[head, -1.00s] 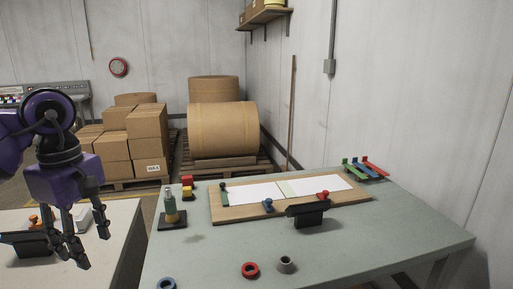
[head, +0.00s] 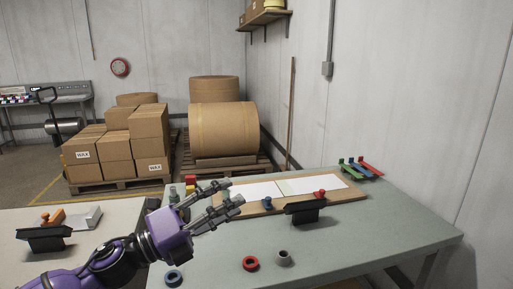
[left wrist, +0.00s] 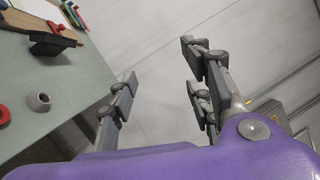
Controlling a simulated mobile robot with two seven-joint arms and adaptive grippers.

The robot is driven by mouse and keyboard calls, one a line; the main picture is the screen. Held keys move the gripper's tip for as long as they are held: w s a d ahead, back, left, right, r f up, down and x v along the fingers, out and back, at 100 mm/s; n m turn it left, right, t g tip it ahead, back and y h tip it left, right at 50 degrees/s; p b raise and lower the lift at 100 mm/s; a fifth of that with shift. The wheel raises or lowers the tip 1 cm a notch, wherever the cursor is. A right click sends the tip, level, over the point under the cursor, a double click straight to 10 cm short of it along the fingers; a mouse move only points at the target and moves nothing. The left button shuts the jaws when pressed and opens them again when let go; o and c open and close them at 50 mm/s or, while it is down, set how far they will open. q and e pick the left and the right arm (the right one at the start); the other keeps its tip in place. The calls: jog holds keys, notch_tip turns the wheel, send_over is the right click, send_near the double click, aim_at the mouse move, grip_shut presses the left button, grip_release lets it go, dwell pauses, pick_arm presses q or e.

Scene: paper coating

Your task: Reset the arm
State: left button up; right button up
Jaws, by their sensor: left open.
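My left gripper (head: 222,202) is open and empty. In the head view it reaches in from the lower left, above the left part of the green table (head: 345,240), with its fingers pointing right. My right gripper is in neither view.
On the table are a black stand (head: 304,212), a red ring (head: 250,264), a grey cone (head: 283,258), a blue ring (head: 173,278) and coloured tools (head: 362,168). A second table (head: 90,250) stands at left. Cartons (head: 118,150) and a large paper roll (head: 223,130) are behind.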

pick_arm(q)
jog(key=s+a+f+n+t+y+p, duration=0.1)
jog(key=a+f+n+t+y, duration=0.3)
jog(key=f+n, duration=0.45)
jog(key=s+a+f+n+t+y+p, duration=0.1)
jog(key=a+f+n+t+y, duration=0.1)
jog(key=a+f+n+y, duration=0.4)
jog(key=s+a+f+n+g+y, duration=0.1)
jog(key=s+f+n+g+y, duration=0.1)
jog(key=s+f+n, duration=0.55)
jog(key=s+a+f+n+g+y, duration=0.1)
jog(key=s+f+n+y, duration=0.2)
jog(key=f, duration=0.7)
jog(key=s+f+n+g+y+p, duration=0.1)
jog(key=s+f+n, duration=0.3)
jog(key=s, duration=0.9)
jog(key=s+a+f+n+g+y+p, duration=0.1)
jog(key=s+f+n+g, duration=0.2)
jog(key=s+f, duration=0.6)
jog(key=s+g, duration=0.1)
jog(key=s, duration=0.3)
jog(key=shift+n+p, duration=0.35)
jog(key=shift+n, duration=0.05)
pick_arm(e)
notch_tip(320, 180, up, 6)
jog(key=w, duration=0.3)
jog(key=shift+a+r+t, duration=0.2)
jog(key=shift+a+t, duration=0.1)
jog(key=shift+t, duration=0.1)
